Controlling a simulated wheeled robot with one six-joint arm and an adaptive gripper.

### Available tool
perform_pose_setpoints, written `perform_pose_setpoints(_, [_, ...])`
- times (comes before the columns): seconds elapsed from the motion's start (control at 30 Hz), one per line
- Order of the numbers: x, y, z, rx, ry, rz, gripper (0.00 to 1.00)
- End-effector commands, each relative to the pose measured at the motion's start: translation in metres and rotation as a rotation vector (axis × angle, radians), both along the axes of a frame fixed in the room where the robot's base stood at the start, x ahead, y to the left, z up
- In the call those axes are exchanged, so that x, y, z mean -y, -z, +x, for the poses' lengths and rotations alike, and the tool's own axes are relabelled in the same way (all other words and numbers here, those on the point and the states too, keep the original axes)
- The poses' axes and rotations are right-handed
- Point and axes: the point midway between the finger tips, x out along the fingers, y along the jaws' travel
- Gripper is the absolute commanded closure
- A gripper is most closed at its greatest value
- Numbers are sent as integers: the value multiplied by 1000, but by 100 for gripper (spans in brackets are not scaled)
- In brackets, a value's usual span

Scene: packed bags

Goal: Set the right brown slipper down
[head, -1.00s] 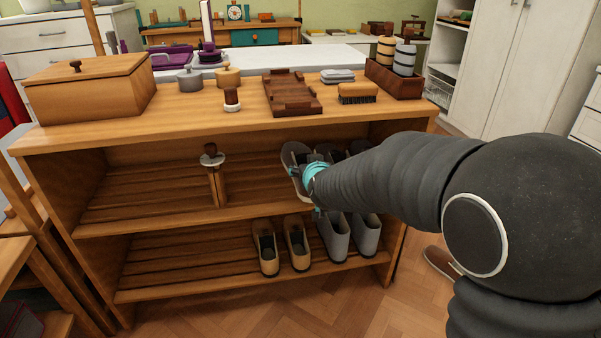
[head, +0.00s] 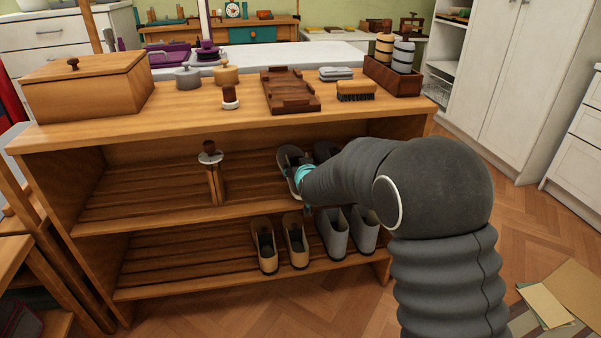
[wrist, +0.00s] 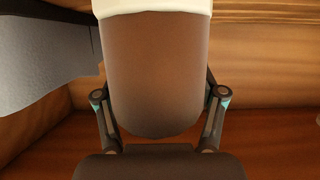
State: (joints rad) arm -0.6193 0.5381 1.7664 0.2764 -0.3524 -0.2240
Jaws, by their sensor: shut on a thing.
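The brown slipper (wrist: 153,75) fills the middle of the wrist view, its rounded brown end toward me and a cream edge at the far end. My gripper (wrist: 161,100) is shut on it, with one finger along each side. In the head view my gripper (head: 305,182) is at the middle shelf of the rack, beside a grey shoe (head: 287,160). My arm hides the held slipper there. I cannot tell whether the slipper touches the shelf.
The wooden rack (head: 140,226) has a free left part on its middle shelf, past a small divider (head: 215,185). Tan shoes (head: 265,250) and grey boots (head: 332,235) stand on the lower shelf. A grey surface (wrist: 40,60) is close on the left in the wrist view.

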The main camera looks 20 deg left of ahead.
Motion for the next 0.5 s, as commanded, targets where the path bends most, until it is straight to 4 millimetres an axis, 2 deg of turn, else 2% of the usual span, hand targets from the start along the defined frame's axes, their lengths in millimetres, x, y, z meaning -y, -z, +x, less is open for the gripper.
perform_pose_setpoints(0.1, [-2, 8, 3, 0, 1, 2, 86])
perform_pose_setpoints(0.47, [-2, 13, 3, 1, 0, 2, 86])
perform_pose_setpoints(0.5, [-2, 12, 3, 0, 0, 1, 23])
